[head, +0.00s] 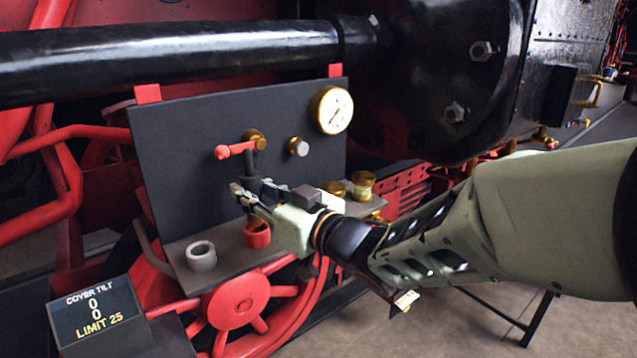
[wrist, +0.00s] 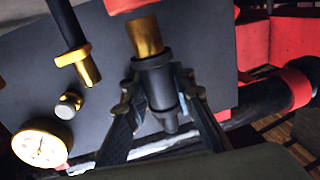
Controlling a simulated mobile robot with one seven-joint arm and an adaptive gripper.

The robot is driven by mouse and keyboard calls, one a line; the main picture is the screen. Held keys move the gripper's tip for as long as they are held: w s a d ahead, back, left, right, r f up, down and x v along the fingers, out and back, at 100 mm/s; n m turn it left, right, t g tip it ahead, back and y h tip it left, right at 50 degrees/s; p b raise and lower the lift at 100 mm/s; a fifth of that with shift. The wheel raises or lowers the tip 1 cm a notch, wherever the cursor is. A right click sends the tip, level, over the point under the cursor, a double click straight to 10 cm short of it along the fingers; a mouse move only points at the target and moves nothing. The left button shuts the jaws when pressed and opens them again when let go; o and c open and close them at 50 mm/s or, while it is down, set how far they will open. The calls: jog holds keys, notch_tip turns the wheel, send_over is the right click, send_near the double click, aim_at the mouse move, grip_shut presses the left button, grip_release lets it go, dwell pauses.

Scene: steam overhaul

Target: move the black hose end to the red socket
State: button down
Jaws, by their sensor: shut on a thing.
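My gripper (head: 252,197) is shut on the black hose end (wrist: 155,78), in front of the dark panel. In the wrist view the fingers (wrist: 165,100) close on both sides of its black body, and its brass tip (wrist: 146,36) points toward the red socket (wrist: 125,5). In the head view the red socket (head: 257,237) stands on the shelf just below the gripper. The black hose end (head: 250,184) shows there partly, behind the fingers.
A grey socket (head: 201,256) stands left of the red one. The panel (head: 190,150) carries a red lever (head: 236,150), a round gauge (head: 331,110) and a silver knob (head: 298,147). Brass cups (head: 362,186) stand to the right. A display (head: 95,312) reads cover tilt 0, limit 25.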

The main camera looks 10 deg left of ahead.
jog(key=shift+f+b, duration=1.1)
jog(key=shift+b, duration=0.45)
dwell(2.0)
jog(key=shift+f+b, duration=0.6)
jog(key=shift+f, duration=0.05)
jog(key=c, duration=1.6)
grip_release()
